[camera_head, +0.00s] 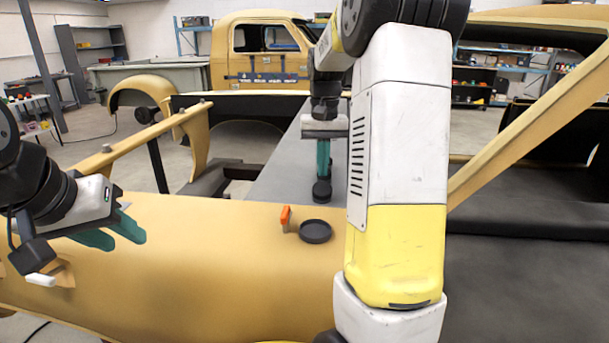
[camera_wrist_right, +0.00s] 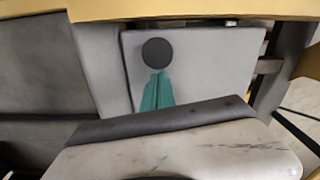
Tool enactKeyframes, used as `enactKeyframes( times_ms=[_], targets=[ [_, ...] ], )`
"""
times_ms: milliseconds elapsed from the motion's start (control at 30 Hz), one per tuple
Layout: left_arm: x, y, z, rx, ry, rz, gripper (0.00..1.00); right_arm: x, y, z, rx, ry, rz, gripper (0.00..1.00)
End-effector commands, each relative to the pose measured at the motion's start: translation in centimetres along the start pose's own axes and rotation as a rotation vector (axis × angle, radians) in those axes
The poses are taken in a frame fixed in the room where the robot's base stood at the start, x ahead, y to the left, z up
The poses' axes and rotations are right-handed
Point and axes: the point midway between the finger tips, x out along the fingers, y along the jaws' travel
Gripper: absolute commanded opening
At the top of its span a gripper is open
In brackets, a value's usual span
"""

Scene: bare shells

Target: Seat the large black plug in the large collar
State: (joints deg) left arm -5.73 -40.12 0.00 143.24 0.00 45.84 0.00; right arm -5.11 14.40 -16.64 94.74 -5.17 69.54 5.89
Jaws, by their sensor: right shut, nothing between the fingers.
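A round black disc (camera_head: 321,190) lies on the grey panel directly under my right gripper. It also shows in the right wrist view (camera_wrist_right: 157,52), flat and round. My right gripper (camera_head: 322,176) points down with its green fingers (camera_wrist_right: 160,74) together and empty, their tips at the disc's edge. I cannot tell whether they touch it. A second round black piece with a raised rim (camera_head: 316,231) lies on the tan shell. I cannot tell which is the large plug; no separate collar can be made out. My left gripper (camera_head: 122,232) is open and empty above the shell at left.
A small orange piece (camera_head: 285,217) stands on the tan shell (camera_head: 220,260) beside the rimmed black piece. My right arm hides the shell and panel to its right. Tan body bars (camera_head: 150,133) rise at left. A tan truck cab (camera_head: 265,60) and shelves stand far back.

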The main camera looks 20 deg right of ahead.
Motion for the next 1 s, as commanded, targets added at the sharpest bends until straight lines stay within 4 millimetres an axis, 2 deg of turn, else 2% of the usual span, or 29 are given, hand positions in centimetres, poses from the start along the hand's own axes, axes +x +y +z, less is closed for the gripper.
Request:
enactKeyframes(
  times_ms=[100,233,400,467,667,1000],
  targets=[
    [0.0,0.0,0.0,0.000,0.000,0.000,0.36,-2.0,0.1,-0.4,0.001,0.013,0.000,0.00],
    [0.0,0.0,0.0,0.000,0.000,0.000,0.36,-3.4,0.2,-0.7,0.016,0.017,0.001,0.00],
    [0.0,0.0,0.0,0.000,0.000,0.000,0.36,-5.5,0.4,-1.7,0.166,-0.001,0.001,0.00],
    [0.0,0.0,0.0,0.000,0.000,0.000,0.36,-5.5,0.5,-1.7,0.189,-0.006,0.002,0.00],
    [0.0,0.0,0.0,0.000,0.000,0.000,0.36,-3.3,0.4,-1.6,0.189,-0.009,0.003,0.00],
    [0.0,0.0,0.0,0.000,0.000,0.000,0.36,2.6,0.4,-1.6,0.188,-0.007,0.002,0.00]
  ],
)
